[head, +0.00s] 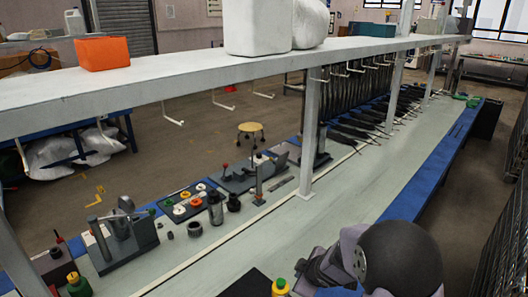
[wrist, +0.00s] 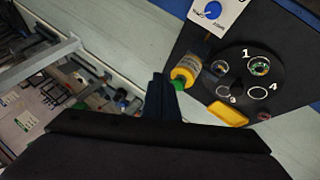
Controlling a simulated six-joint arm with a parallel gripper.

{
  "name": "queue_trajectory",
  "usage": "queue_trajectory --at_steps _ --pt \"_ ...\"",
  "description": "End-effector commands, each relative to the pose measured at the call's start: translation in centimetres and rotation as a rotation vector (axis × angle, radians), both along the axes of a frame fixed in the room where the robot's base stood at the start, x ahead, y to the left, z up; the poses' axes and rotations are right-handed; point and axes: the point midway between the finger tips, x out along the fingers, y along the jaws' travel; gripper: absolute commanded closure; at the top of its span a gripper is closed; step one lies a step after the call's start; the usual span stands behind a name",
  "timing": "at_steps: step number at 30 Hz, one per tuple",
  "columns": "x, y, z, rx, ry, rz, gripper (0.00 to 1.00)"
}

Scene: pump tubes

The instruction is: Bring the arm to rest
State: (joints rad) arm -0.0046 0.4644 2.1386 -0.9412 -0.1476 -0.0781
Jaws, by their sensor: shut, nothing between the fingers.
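My gripper (wrist: 158,78) shows in the wrist view as two dark fingers pressed together, shut and empty. Its tips are just left of a yellow bottle with a green cap (wrist: 184,73); I cannot tell the height between them. In the head view my arm (head: 395,258) is at the lower right, its dark rounded link nearest the camera. The fingertips cannot be made out there.
A black board (wrist: 262,50) with numbered circles, a blue-knob box (wrist: 212,12) and a yellow piece (wrist: 228,113) lie right of the fingers. The long bench (head: 350,205) has clear middle room. Tools line its left edge; a shelf (head: 200,78) runs above.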

Motion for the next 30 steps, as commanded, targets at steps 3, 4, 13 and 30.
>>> queue_trajectory --at_steps 3,4,13,30 --pt "-4.7 -4.0 -3.2 -0.047 0.178 -0.232 1.00" --pt "-6.3 -4.9 -3.9 -0.058 0.232 -0.295 1.00" --pt "-25.9 -6.3 -2.7 -0.037 0.740 -0.893 1.00" --pt "-27.6 -3.2 6.2 0.210 0.630 -1.017 1.00"
